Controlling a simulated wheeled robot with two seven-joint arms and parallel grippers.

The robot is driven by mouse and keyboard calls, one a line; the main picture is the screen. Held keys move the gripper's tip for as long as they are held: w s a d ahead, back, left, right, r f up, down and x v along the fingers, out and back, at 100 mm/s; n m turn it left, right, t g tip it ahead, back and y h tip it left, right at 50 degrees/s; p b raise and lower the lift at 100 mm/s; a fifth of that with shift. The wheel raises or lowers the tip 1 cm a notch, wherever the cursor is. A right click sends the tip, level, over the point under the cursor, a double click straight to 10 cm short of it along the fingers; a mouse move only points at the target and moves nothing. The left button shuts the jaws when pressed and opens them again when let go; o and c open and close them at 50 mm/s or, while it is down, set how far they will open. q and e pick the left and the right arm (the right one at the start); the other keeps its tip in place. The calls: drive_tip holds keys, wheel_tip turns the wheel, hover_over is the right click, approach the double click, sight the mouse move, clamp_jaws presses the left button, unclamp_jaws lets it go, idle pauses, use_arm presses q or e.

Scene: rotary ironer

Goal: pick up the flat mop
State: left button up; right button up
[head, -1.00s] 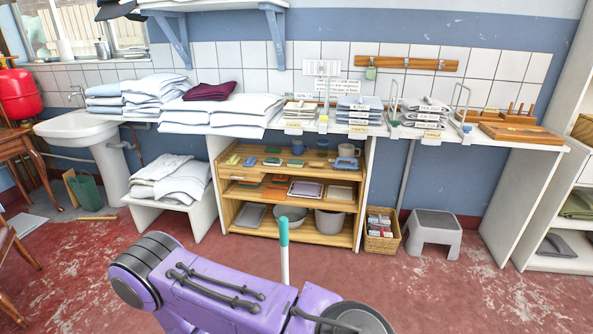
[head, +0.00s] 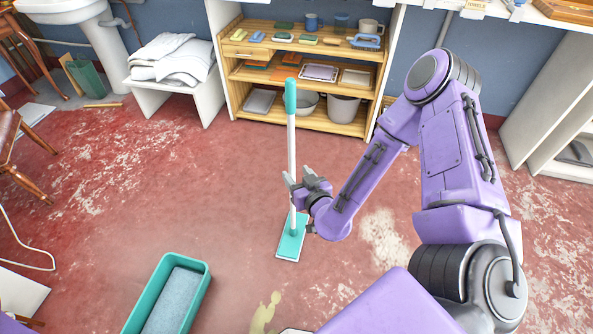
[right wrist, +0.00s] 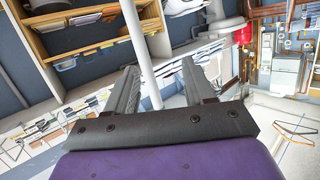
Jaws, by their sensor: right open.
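The flat mop (head: 291,148) stands upright on the red floor, with a teal grip on top, a white pole and a flat teal head (head: 290,246) on the floor. My right gripper (head: 294,183) is at the lower half of the pole, coming from the right. In the right wrist view its two fingers (right wrist: 160,68) are apart, and the white pole (right wrist: 138,40) runs between them. The pole seems nearer the left finger; I cannot tell if it touches. My left gripper is not in view.
A teal tub (head: 203,275) with grey-blue contents stands on the floor at the lower left. A wooden shelf unit (head: 232,75) with cloths and bowls stands behind the mop. A yellowish puddle (head: 264,313) lies at the bottom. The floor left of the mop is clear.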

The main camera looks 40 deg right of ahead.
sight(292, 133)
drive_tip(key=w+d+r+t, duration=0.1)
drive_tip(key=w+d, duration=0.1)
drive_tip(key=w, duration=0.2)
drive_tip(key=w+d+r+h, duration=0.1)
drive_tip(key=w+d, duration=0.1)
drive_tip(key=w, duration=0.2)
drive_tip(key=w+d+r+t+h+b, duration=0.1)
drive_tip(key=w+d+r, duration=0.1)
drive_tip(key=w, duration=0.2)
drive_tip(key=shift+w+d+t, duration=0.25)
drive_tip(key=shift+w+t, duration=0.05)
drive_tip(key=shift+w, duration=0.05)
clamp_jaws()
